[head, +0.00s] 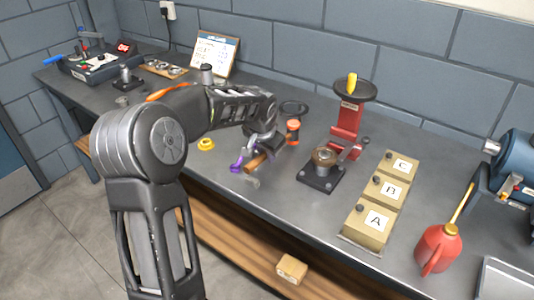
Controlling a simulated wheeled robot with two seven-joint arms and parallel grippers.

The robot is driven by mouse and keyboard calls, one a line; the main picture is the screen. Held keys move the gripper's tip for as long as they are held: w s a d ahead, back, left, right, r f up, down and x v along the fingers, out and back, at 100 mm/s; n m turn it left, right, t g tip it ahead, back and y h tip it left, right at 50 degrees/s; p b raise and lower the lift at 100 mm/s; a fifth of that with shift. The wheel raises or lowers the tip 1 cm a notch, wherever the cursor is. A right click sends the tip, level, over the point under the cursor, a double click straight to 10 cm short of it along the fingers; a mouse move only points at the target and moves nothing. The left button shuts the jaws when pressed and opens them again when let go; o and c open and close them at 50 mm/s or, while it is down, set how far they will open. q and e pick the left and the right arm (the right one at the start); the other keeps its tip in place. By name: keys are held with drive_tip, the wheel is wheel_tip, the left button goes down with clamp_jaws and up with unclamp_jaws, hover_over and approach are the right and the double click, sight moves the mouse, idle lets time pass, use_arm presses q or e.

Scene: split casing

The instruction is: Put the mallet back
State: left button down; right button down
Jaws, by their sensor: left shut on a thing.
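My left arm reaches across the bench from the left, and its gripper (257,154) points down near the bench's front edge. It is shut on a brown wooden piece (255,163), which looks like part of the mallet. The gripper hides much of that piece, so I cannot tell whether it touches the bench. A purple hooked thing (237,164) lies just left of the gripper. An orange and black cylinder (293,131) stands just right of it. My right gripper is not in view.
A black fixture with a round metal part (325,158) stands right of the gripper, before a red stand (346,122) with a dark dish. Boxes A (369,222), B and C and a red oil can (438,249) are further right. A yellow ring (206,144) lies left.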

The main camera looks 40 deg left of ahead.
use_arm(q)
drive_tip(key=shift+w+r, duration=0.1)
drive_tip(key=shift+n+b, duration=0.3)
drive_tip(key=shift+b, duration=0.15)
drive_tip(key=shift+d, duration=0.35)
idle(0.5)
drive_tip(key=shift+f+b, duration=0.9)
drive_tip(key=shift+b, duration=0.05)
idle(0.9)
drive_tip(key=c, duration=1.2)
unclamp_jaws()
drive_tip(key=shift+s+f, duration=0.15)
drive_tip(key=shift+s, duration=0.05)
